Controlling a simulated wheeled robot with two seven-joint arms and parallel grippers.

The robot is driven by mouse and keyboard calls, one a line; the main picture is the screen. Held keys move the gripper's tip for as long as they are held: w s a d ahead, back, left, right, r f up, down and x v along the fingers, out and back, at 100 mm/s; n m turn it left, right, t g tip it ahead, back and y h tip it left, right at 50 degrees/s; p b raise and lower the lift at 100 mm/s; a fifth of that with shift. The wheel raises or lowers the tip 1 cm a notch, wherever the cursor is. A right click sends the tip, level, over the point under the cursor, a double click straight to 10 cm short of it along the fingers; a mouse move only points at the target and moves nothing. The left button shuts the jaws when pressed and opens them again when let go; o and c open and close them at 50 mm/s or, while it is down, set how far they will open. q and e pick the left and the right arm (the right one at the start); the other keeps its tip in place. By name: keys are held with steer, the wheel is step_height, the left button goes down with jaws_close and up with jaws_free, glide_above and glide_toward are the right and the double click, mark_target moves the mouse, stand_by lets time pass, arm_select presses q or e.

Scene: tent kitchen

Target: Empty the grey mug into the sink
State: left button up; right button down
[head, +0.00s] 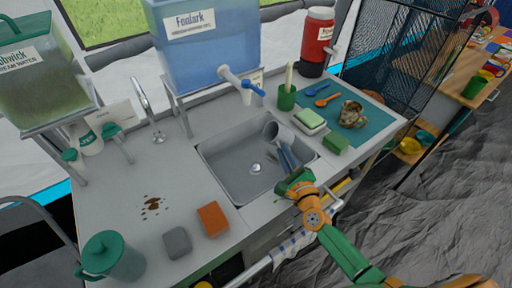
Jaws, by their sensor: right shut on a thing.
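The grey mug (271,131) is over the sink basin (235,180), toward its back right. It looks tilted onto its side. My right gripper (282,150) reaches in from the front right and is shut on the mug. The fingers cover part of the mug, and I cannot see what is in it. The sink's drain shows in the basin floor, and no liquid is clearly visible there. My left gripper is not in view.
A blue water tank (210,50) with a tap stands behind the sink. A patterned mug (352,113) and spoons lie on a teal mat (374,127) at right. An orange sponge (213,219), a grey block (177,242) and a green pitcher (112,256) stand left of the sink.

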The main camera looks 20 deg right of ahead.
steer(key=shift+a+r+n+p, duration=0.2)
steer(key=shift+r+n+p, duration=0.4)
steer(key=shift+n+p, duration=0.45)
steer(key=shift+a+f+n+b, duration=0.1)
steer(key=shift+f+n+b, duration=0.3)
steer(key=shift+n, duration=0.25)
steer(key=shift+f, duration=0.15)
steer(key=shift+a+f+n, duration=0.1)
steer(key=shift+n, duration=0.4)
steer(key=shift+a+p, duration=0.2)
steer(key=shift+p, duration=0.1)
steer(key=shift+a, duration=0.1)
steer(key=shift+a+n, duration=0.6)
steer(key=shift+n, duration=0.6)
steer(key=shift+a+f+n, duration=0.15)
steer(key=shift+f+n, duration=0.2)
steer(key=shift+n, duration=0.05)
